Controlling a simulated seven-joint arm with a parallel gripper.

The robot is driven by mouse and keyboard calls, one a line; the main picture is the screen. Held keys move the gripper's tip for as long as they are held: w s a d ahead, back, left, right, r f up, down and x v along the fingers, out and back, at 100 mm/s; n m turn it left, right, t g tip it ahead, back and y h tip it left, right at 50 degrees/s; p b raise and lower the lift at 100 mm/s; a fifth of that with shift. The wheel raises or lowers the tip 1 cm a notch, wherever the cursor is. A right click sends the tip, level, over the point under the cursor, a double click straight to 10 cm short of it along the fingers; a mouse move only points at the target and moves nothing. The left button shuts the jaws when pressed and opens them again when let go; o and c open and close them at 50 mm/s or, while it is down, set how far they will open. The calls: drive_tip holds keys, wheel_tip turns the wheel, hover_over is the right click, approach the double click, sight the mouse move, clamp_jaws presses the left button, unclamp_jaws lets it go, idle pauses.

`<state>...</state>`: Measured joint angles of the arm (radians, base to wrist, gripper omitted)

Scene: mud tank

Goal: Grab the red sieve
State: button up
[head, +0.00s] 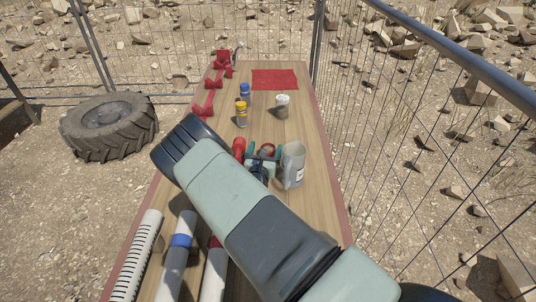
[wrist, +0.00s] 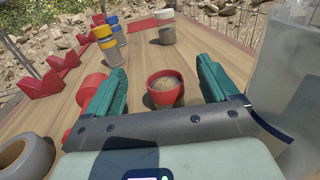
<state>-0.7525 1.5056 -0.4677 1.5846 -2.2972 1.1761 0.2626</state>
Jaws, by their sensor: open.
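The red sieve (wrist: 165,87) looks like a small round red cup with a brownish inside. It stands upright on the wooden table, in the middle of the wrist view. My gripper (wrist: 161,72) is open, with one green finger to the left of the sieve and one to the right. Gaps show between the fingers and the sieve, and nothing is held. In the head view the sieve (head: 267,149) shows small between the fingers of my gripper (head: 265,154), with its lower part hidden.
A grey jug (head: 293,166) stands close right of my gripper. A red cylinder (wrist: 92,89) lies close left, with a grey tape roll (wrist: 24,158) nearer. Red holders (head: 208,82) line the left edge.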

sight(269, 145)
wheel_tip(269, 145, down, 4)
drive_tip(key=shift+r, duration=0.1)
drive_tip(key=shift+w+d+r, duration=0.1)
drive_tip(key=shift+w+r, duration=0.05)
drive_tip(key=shift+w, duration=0.25)
drive_tip(key=shift+w+d+r, duration=0.1)
drive_tip(key=shift+w, duration=0.3)
drive_tip(key=shift+w+d, duration=0.25)
drive_tip(key=shift+w, duration=1.25)
drive_tip(key=shift+w+d, duration=0.2)
drive_tip(key=shift+w, duration=1.25)
drive_tip(key=shift+r, duration=0.1)
drive_tip(key=c, duration=1.1)
